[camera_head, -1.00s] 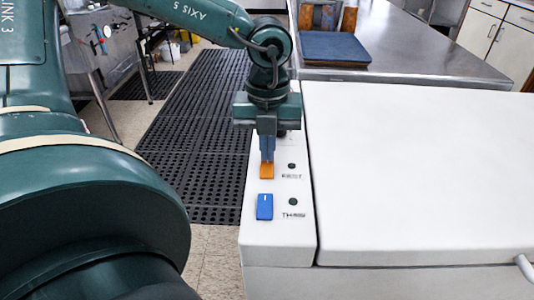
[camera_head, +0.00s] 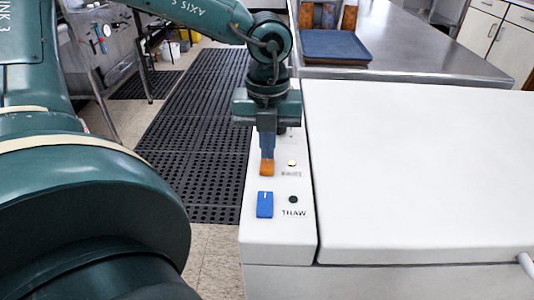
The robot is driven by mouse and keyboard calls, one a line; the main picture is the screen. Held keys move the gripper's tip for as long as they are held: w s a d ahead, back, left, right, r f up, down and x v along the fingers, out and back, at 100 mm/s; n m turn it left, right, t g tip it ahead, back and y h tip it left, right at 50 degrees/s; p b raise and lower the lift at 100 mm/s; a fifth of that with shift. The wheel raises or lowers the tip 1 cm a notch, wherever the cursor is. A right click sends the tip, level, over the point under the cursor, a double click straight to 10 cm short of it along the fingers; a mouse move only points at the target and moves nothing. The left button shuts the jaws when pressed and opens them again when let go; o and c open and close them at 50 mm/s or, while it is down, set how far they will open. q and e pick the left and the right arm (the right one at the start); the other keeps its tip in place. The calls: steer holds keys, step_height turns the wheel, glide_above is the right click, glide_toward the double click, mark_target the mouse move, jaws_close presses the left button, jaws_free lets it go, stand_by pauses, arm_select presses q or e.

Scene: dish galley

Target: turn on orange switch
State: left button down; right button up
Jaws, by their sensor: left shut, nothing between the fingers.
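The orange switch (camera_head: 266,168) is on the white panel (camera_head: 280,240) at the left side of a white appliance. The small round lamp (camera_head: 292,163) beside it shows pale yellow, as if lit. My left gripper (camera_head: 267,156) points straight down, shut and empty, with its fingertips at the far end of the orange switch. They appear to touch it and hide part of it. My right gripper is not in view.
A blue switch (camera_head: 265,205) marked THAW sits nearer on the same panel, with a dark lamp (camera_head: 293,199) beside it. The broad white lid (camera_head: 420,170) to the right is clear. A blue tray (camera_head: 335,46) lies on the steel counter (camera_head: 410,65) behind.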

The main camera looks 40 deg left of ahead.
arm_select(q)
step_height(320, 180, up, 6)
steer(key=p, duration=0.2)
steer(key=shift+r+p, duration=0.15)
steer(key=shift+p, duration=0.15)
stand_by(0.6)
